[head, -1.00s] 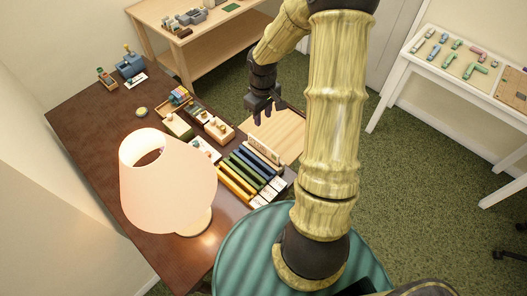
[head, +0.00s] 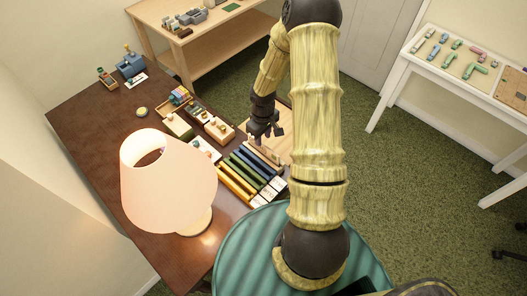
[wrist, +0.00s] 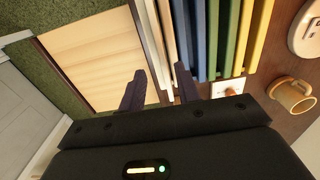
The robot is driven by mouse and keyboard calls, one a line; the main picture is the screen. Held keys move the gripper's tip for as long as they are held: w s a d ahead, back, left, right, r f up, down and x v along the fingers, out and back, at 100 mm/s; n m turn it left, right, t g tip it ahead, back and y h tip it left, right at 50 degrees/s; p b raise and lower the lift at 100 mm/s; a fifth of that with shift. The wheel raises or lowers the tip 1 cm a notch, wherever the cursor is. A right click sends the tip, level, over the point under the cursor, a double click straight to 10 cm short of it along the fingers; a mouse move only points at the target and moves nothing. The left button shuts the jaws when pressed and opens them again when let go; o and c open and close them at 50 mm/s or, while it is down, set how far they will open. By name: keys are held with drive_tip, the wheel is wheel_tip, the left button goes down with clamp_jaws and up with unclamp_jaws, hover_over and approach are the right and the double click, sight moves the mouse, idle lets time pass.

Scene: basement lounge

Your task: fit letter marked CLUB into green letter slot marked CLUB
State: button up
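My gripper (head: 265,132) is over the desk, above the pale end of a rack of coloured slots (head: 248,172). In the wrist view my gripper (wrist: 159,75) is open, its two dark fingers apart. A cream upright slab with small dark marks (wrist: 149,30) stands between and beyond them, apparently unheld; I cannot tell if it is the CLUB letter. Beside it run pale, blue, green and yellow slot dividers. The green dividers (wrist: 227,40) also show in the head view (head: 240,168). White label cards (head: 266,191) lie at the near ends; no marking is readable.
A lamp (head: 168,185) stands left of the rack. A pale wooden board (wrist: 95,60) lies beside the rack. Small wooden boxes (head: 218,130) stand behind it. A mug (wrist: 292,97) is at right in the wrist view. A white side table (head: 440,55) stands right.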

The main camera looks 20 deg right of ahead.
sight(263, 145)
drive_tip(key=shift+s+a+f+p, duration=0.1)
drive_tip(key=shift+s+f+p, duration=0.1)
drive_tip(key=shift+f, duration=1.15)
drive_tip(key=shift+s+a+f+p, duration=0.1)
drive_tip(key=shift+s+f+p, duration=0.05)
drive_tip(key=shift+f, duration=1.15)
drive_tip(key=shift+d, duration=0.1)
clamp_jaws()
